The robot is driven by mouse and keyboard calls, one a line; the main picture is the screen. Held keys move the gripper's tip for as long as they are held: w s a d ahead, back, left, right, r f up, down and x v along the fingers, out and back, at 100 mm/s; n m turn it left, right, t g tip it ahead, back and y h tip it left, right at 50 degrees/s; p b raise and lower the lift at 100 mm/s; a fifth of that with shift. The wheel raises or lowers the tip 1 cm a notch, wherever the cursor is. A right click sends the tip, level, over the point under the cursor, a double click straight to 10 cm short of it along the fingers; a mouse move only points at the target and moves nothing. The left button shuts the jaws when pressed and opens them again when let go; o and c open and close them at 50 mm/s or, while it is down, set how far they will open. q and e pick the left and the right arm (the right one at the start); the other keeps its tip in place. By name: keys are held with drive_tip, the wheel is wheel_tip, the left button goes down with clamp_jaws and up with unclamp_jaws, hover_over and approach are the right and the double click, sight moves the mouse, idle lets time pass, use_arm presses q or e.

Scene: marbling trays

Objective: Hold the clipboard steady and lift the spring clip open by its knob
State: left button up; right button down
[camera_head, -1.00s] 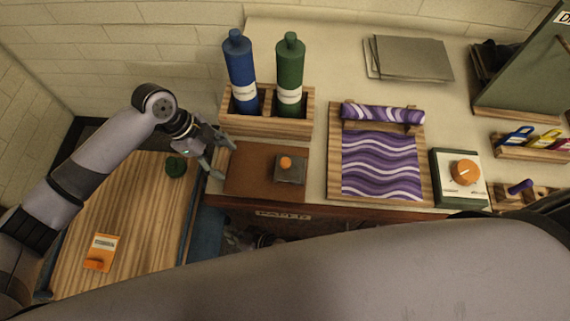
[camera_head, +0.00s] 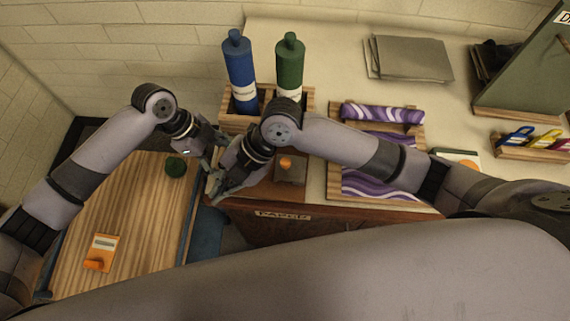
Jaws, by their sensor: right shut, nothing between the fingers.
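The brown clipboard (camera_head: 262,191) lies flat near the desk's front edge, its left and upper parts hidden by my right arm. The grey spring clip (camera_head: 291,174) sits at its right end and looks closed. Its orange knob (camera_head: 286,162) shows just below my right forearm. My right gripper (camera_head: 213,191) is shut and empty over the board's front left corner, left of the clip and apart from the knob. My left gripper (camera_head: 214,153) is at the board's left edge, partly covered by the right one. Whether it grips the board is hidden.
A wooden rack (camera_head: 236,122) with a blue bottle (camera_head: 239,70) and a green bottle (camera_head: 290,65) stands behind the clipboard. A purple marbled sheet (camera_head: 375,184) is to the right, partly under my arm. Grey sheets (camera_head: 408,58) lie at the back.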

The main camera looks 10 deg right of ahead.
sight(289, 166)
drive_tip(key=w+d+r+n+t+h, duration=0.2)
drive_tip(key=w+d, duration=0.1)
drive_tip(key=d, duration=0.3)
drive_tip(key=w+d+r+n+t+h, duration=0.1)
drive_tip(key=w+d+r+h, duration=0.15)
drive_tip(key=d, duration=0.35)
drive_tip(key=shift+w+f, duration=0.15)
drive_tip(key=shift+f, duration=1.8)
drive_tip(key=shift+w+f, duration=0.1)
drive_tip(key=shift+f, duration=1.8)
drive_tip(key=shift+d, duration=0.2)
